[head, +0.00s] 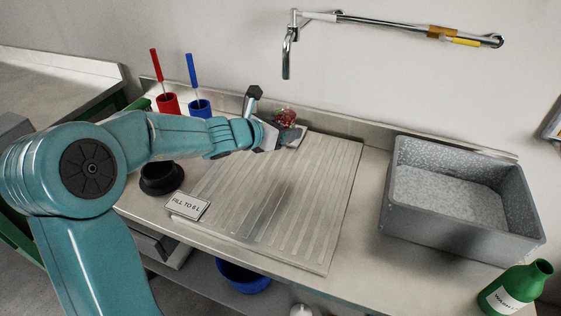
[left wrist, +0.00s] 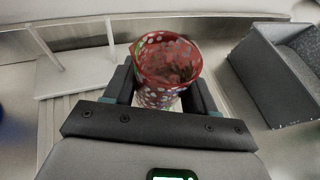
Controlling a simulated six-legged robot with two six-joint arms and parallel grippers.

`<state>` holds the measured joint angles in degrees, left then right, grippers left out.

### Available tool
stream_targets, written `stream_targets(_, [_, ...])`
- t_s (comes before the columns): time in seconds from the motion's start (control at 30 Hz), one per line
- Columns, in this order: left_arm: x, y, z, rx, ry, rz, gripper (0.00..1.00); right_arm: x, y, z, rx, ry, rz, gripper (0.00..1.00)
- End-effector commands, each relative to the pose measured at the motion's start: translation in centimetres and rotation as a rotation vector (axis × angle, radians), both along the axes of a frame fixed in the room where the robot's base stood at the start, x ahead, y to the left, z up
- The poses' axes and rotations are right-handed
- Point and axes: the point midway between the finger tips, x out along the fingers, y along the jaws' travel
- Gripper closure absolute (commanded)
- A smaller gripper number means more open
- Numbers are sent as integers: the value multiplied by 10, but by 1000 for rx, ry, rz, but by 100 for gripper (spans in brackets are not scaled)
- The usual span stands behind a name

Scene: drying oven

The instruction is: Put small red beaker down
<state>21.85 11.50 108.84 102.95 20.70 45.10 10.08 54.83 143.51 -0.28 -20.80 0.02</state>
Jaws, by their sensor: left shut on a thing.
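The small red beaker (left wrist: 163,97) is patterned with pale dots and stands between the two fingers of my left gripper (left wrist: 165,90) in the left wrist view. The gripper is shut on it. In the head view the beaker (head: 286,117) shows as a small red shape at the end of my left arm, near the back of the ribbed draining board (head: 335,185). My left gripper (head: 285,132) partly hides it there. I cannot tell whether its base touches the surface. My right gripper is not in view.
Red (head: 167,104) and blue (head: 200,107) holders stand at the back left. A black bowl (head: 162,178), a "FILL TO 6 L" sign (head: 188,205) and a green bottle (head: 515,289) are nearer. The board's front is clear.

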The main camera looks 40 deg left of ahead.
Motion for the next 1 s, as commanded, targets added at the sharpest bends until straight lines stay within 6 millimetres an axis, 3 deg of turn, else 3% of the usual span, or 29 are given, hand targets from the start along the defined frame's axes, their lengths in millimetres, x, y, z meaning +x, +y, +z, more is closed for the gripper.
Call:
stream_targets(0.03, [0, -1, -21, -3, 5, 1, 79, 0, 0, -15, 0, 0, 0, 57])
stream_targets(0.1, [0, -2, -35, -2, 5, 0, 79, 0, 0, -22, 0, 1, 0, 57])
stream_targets(0.5, [0, -2, -86, -2, 2, 0, 79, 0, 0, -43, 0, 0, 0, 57])
stream_targets(0.93, [-1, 0, -91, 0, 1, 0, 79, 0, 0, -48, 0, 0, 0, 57])
stream_targets(0.97, [-1, 0, -91, 0, 1, 0, 41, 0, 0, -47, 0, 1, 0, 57])
stream_targets(1.0, [-1, 0, -89, 0, 1, 0, 28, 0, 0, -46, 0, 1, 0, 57])
